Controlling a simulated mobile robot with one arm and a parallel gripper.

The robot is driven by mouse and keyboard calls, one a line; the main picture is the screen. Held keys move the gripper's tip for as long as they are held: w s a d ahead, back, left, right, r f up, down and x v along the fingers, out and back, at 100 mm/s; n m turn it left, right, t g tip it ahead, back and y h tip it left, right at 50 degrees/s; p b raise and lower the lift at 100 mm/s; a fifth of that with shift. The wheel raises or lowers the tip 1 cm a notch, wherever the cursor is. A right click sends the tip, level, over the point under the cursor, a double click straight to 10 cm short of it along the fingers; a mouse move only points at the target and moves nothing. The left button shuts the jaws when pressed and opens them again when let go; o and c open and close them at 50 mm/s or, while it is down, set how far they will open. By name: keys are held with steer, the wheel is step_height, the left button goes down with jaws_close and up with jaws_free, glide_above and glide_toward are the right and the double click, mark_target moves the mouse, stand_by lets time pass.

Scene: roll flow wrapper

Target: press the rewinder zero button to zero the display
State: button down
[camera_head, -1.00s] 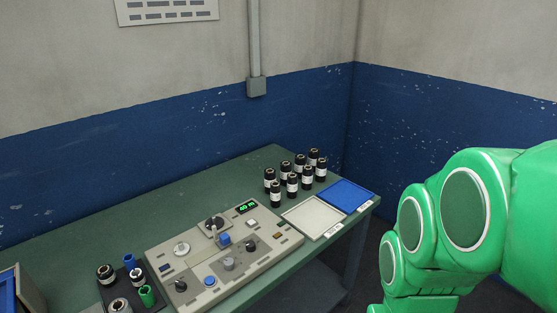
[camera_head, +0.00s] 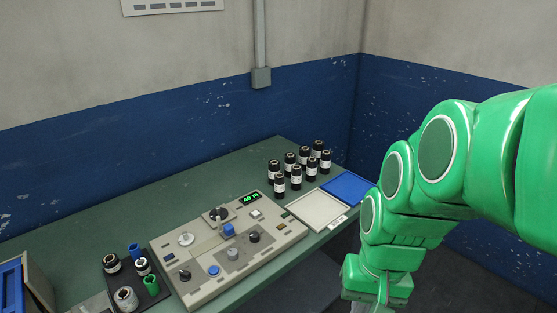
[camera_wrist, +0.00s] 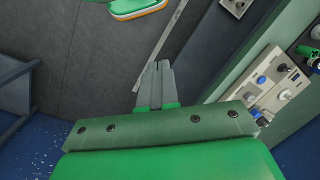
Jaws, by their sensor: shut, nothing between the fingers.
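The rewinder (camera_head: 205,285) is a beige panel on the green table, with knobs, blue buttons and small light buttons. Its green-lit display (camera_head: 249,198) appears to read "40 m". A small pale button (camera_head: 256,214) sits just below the display. A blue button (camera_head: 213,270) is near the front edge. Labels are too small to read, so I cannot tell which is the zero button. The rewinder also shows at the right of the wrist view (camera_wrist: 259,102). My gripper (camera_wrist: 157,66) is shut and empty, off to the panel's side over the floor. In the head view its fingers are largely cut off.
A dark holder with rolls and cups (camera_head: 150,299) stands left of the rewinder. Open floor lies right of the table.

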steer(key=w+a+m+t+y, duration=0.25)
steer(key=w+a, duration=0.75)
steer(key=w, duration=0.6)
steer(key=m+t+y, duration=0.4)
steer(key=m, duration=0.8)
glide_above(257, 214)
step_height(257, 214, down, 12)
steer(key=shift+s+f, duration=0.1)
steer(key=shift+f, duration=4.4)
steer(key=shift+f, duration=0.15)
steer(key=shift+f, duration=0.25)
